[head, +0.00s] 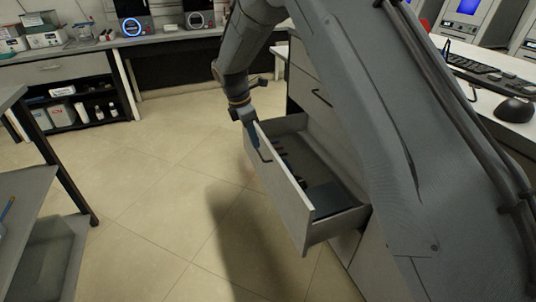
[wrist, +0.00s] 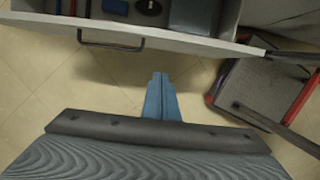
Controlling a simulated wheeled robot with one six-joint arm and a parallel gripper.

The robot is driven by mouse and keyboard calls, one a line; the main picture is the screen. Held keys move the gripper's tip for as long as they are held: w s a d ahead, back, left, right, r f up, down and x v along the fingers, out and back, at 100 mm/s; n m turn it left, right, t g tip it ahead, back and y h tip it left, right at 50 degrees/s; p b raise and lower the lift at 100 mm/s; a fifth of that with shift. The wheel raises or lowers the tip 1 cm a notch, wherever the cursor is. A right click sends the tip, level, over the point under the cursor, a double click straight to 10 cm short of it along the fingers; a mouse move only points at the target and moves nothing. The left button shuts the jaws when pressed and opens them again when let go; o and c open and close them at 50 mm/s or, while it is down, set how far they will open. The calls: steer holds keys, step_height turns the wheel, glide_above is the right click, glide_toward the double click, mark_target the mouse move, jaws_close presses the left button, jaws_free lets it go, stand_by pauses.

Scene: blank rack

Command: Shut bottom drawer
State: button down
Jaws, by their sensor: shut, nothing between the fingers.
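The bottom drawer (head: 287,187) is pulled out of the grey cabinet under the bench, with a few small items inside. In the wrist view its front panel (wrist: 200,42) runs across the top, with the dark handle (wrist: 110,40) on its outer face. My gripper (head: 252,133) is at the far end of the drawer front in the head view, close to its outer face. In the wrist view my gripper (wrist: 158,78) is shut and empty, its blue fingers pointing at the front panel right of the handle.
Tiled floor (head: 170,180) in front of the drawer is clear. A grey table (head: 30,180) stands at the left. A bench with a keyboard (head: 490,75) and mouse (head: 514,110) is at the right. A grey object with red edges (wrist: 255,90) shows at right in the wrist view.

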mark_target(272, 157)
steer(key=shift+w+d+f+p, duration=0.3)
steer(key=shift+d+f, duration=0.7)
steer(key=shift+f, duration=0.55)
steer(key=shift+w+d+f+p, duration=0.3)
steer(key=shift+d+f, duration=0.75)
steer(key=shift+f, duration=0.55)
steer(key=shift+w+d+f+p, duration=0.2)
steer(key=shift+w+d+f, duration=0.15)
steer(key=shift+d+f, duration=0.95)
steer(key=shift+a+f, duration=0.2)
steer(key=shift+f, duration=0.05)
